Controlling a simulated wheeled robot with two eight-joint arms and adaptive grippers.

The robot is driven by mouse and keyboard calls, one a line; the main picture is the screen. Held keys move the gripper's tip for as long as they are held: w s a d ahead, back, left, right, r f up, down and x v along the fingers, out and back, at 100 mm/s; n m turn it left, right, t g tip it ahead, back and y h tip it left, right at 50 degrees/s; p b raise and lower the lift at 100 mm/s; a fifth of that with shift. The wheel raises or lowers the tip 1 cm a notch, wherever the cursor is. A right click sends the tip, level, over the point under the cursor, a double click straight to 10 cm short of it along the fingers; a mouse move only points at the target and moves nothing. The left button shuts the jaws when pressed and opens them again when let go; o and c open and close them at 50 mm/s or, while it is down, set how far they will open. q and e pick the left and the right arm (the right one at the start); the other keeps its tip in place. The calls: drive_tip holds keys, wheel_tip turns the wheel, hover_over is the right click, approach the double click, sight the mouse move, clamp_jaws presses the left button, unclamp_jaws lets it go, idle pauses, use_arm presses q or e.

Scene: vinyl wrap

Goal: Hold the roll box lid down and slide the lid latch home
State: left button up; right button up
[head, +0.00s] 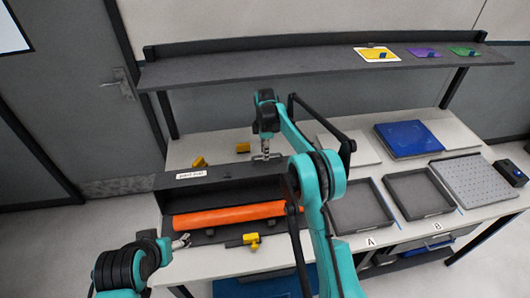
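The dark grey roll box (208,239) sits at the left of the table with a long orange roll (228,215) showing in it. Its dark lid (228,181), with a white label, stands raised behind the roll, so the box is open. A yellow latch (251,239) is on the front edge, right of the middle. My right gripper (266,157) is at the top edge of the lid toward its right end; contact and finger opening are unclear. My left gripper (184,242) is low at the box's front left corner; its fingers are too small to judge. My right arm hides the box's right end.
Two grey trays (362,226) (441,211) marked A and B lie right of my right arm. A blue slab (409,137) and a perforated plate (474,192) lie farther right. A shelf (270,68) with coloured cards spans the back. Yellow pieces (199,162) (243,148) are behind the lid.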

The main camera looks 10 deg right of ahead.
drive_tip(key=shift+f, duration=0.25)
clamp_jaws()
drive_tip(key=shift+s+r, duration=0.1)
